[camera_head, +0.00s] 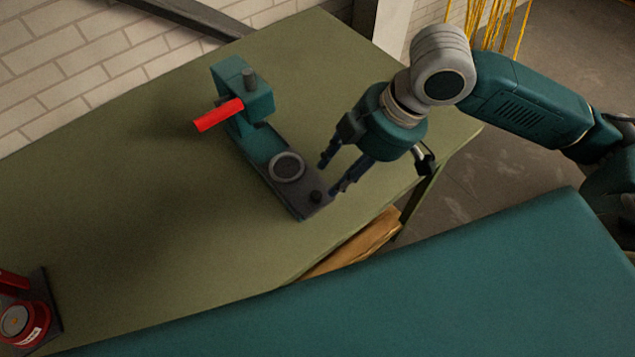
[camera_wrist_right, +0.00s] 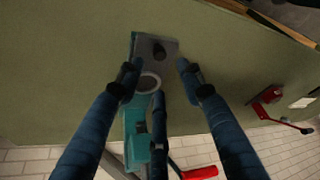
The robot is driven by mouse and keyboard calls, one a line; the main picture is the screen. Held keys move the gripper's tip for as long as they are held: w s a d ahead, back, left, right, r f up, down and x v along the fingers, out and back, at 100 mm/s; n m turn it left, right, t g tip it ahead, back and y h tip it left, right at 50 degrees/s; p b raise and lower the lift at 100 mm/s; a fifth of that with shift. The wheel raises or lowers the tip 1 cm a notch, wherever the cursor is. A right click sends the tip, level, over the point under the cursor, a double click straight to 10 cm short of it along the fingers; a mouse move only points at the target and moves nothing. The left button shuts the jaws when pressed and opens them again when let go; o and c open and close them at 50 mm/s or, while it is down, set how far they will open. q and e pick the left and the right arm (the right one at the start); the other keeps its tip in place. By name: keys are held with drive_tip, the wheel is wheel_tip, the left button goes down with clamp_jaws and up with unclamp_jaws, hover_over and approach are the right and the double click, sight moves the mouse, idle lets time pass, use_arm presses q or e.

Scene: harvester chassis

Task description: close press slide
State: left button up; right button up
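The teal press (camera_head: 243,85) with a red lever (camera_head: 218,115) stands on the green table. Its grey slide (camera_head: 299,203) extends from the base toward the table's front edge. A round disc (camera_head: 287,166) lies on it, and a dark knob (camera_head: 316,197) stands near its outer end. My right gripper (camera_head: 331,177) is open and empty, just above and beside the slide's outer end. In the right wrist view the slide (camera_wrist_right: 172,43), knob (camera_wrist_right: 159,49) and disc (camera_wrist_right: 149,82) show between the spread fingers; contact cannot be told. My left gripper is not in view.
A red device (camera_head: 18,320) on a dark plate sits at the table's lower left. The green table (camera_head: 120,210) is clear around the press. A white brick wall (camera_head: 75,65) runs behind. Yellow cables (camera_head: 492,25) hang beyond the table.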

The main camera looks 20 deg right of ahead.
hover_over(317, 194)
drive_tip(key=s+d, duration=0.1)
drive_tip(key=d, duration=0.1)
wheel_tip(317, 194, down, 5)
drive_tip(key=shift+s+a+r, duration=0.15)
drive_tip(key=x, duration=0.4)
drive_tip(key=shift+p, duration=0.35)
drive_tip(key=shift+c, duration=0.3)
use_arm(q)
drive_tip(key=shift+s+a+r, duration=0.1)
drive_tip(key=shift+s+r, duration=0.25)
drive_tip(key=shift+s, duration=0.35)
use_arm(e)
clamp_jaws()
